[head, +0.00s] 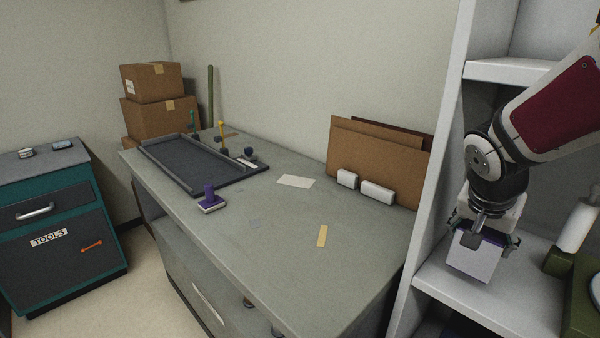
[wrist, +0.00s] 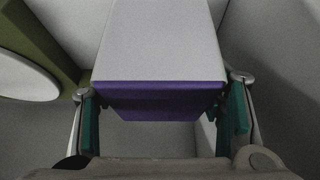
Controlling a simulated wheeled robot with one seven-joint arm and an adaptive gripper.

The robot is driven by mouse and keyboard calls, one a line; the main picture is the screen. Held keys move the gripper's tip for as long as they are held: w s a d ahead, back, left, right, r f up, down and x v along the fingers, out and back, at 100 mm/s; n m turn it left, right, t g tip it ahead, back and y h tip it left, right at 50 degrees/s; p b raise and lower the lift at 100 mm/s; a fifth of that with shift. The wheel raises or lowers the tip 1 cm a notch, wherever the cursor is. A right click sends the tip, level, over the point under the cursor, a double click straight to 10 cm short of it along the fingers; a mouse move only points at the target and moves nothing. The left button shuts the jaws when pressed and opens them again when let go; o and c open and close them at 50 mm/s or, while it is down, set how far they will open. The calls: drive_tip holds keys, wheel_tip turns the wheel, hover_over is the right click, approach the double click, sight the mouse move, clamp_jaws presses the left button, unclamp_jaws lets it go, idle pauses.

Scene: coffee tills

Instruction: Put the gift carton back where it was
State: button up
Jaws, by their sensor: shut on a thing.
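The gift carton (head: 474,256), a white box with a purple top, is at the right in the head view, at the shelf unit. My gripper (head: 484,236) points down from above and is shut on it. In the wrist view the carton (wrist: 160,45) shows its pale face and purple band (wrist: 160,97) between the green-padded fingers of my gripper (wrist: 163,115). I cannot tell whether the carton's bottom touches the shelf board (head: 435,282) or hangs just above it.
A green and white device (head: 578,230) stands close to the right of the carton. The shelf's white side panel (head: 432,170) is to its left. The grey workbench (head: 270,235) holds a dark tray (head: 178,178), a purple-handled stamp (head: 210,200) and brown boards (head: 375,155).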

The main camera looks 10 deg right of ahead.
drive_tip(key=shift+w+d+f, duration=0.1)
drive_tip(key=shift+w+d, duration=0.1)
drive_tip(key=shift+w, duration=0.25)
drive_tip(key=shift+w+d, duration=0.2)
drive_tip(key=shift+w, duration=0.25)
drive_tip(key=shift+w+f, duration=0.1)
drive_tip(key=shift+f, duration=0.1)
drive_tip(key=shift+f+b, duration=0.5)
drive_tip(key=shift+f, duration=1.05)
drive_tip(key=shift+f, duration=0.1)
drive_tip(key=o, duration=1.4)
